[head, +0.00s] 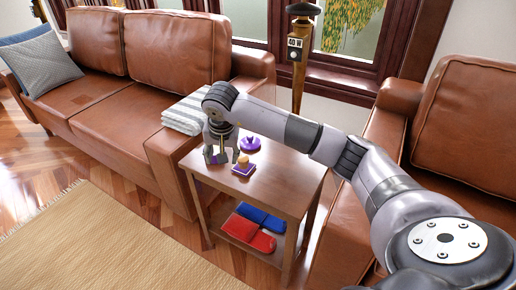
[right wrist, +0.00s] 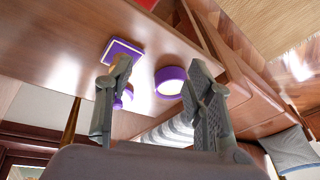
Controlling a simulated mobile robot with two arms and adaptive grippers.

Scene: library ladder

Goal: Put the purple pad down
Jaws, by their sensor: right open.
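A round purple pad (right wrist: 170,80) with a pale face lies on the small wooden side table (head: 285,180), between and just beyond the fingertips of my right gripper (right wrist: 160,85) in the right wrist view. My right gripper (head: 222,157) is open, pointing down, low over the table's left part in the head view. Only a bit of purple shows between its fingers there. A purple knobbed piece (head: 250,144) stands behind, partly hidden by a finger in the right wrist view. My left gripper is not in view.
A folded striped blanket (head: 183,115) lies on the brown leather sofa's arm beside the table. Red (head: 262,241) and blue (head: 262,215) folded items lie on the lower shelf. Another leather seat (head: 470,120) stands to the right. The tabletop's front right is clear.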

